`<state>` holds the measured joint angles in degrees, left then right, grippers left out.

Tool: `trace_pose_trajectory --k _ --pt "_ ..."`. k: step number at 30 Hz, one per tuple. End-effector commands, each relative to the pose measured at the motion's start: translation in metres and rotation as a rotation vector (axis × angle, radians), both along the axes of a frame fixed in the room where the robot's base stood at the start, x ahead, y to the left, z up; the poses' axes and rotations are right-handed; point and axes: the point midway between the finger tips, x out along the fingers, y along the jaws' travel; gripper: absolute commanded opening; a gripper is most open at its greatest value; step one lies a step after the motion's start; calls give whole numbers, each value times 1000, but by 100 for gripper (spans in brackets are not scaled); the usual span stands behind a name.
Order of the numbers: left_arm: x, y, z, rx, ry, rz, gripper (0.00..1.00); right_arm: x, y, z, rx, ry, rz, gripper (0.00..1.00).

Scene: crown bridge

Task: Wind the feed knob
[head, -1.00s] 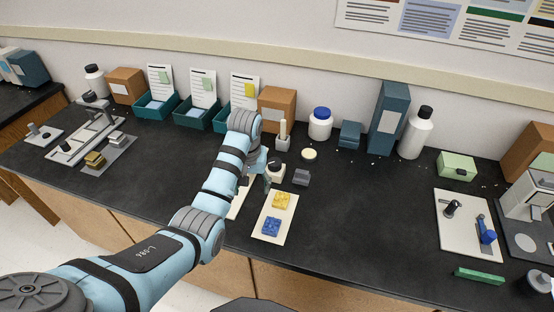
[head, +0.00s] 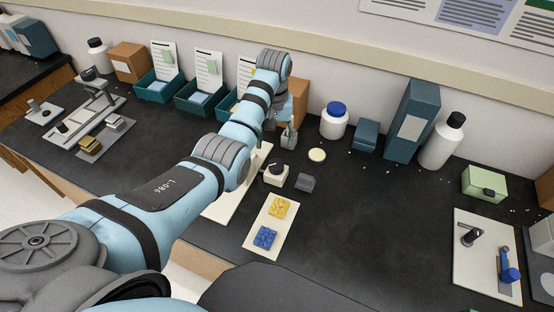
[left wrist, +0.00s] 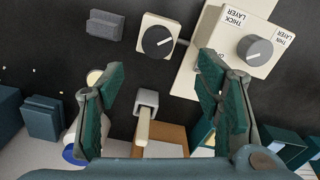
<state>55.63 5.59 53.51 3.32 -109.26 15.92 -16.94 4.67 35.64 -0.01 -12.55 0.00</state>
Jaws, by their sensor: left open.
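A small cream box with a round black knob (head: 275,175) stands on the bench; it shows top centre in the left wrist view (left wrist: 158,42). A cream panel (head: 238,192) lies left of it, partly behind my left arm. In the left wrist view this panel carries a grey knob (left wrist: 255,49) and thick-layer and thin-layer labels. No label says which knob is the feed knob. My left gripper (head: 281,122) is open and empty, behind the black-knob box. Its fingers (left wrist: 160,98) touch neither knob. My right gripper is out of view.
A small holder with an upright pale handle (left wrist: 147,103) shows between my fingers. A grey block (head: 306,182) sits beside the black-knob box. A cream tray (head: 259,224) holds yellow and blue pieces. White jar (head: 334,121) stands behind.

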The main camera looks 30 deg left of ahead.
Motion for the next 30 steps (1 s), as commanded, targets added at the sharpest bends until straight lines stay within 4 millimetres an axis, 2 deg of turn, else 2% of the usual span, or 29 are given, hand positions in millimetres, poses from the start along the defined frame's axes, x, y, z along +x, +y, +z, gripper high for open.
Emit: trace_pose_trajectory --k 1,3,9,13,21,23,30 --pt "-1 -2 -17 -1 6 -3 59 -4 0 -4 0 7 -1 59" --pt "0 -3 -39 -2 5 -5 59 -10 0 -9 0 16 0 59" --pt "0 -2 -91 -1 3 -4 59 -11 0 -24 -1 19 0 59" --pt "0 -1 -106 0 1 -2 59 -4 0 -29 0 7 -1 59" --pt "0 -1 -108 0 0 0 59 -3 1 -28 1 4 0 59" --pt "0 -1 -108 0 0 0 51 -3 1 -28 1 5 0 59" --pt "0 -1 -107 -1 -1 0 13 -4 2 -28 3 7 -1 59"
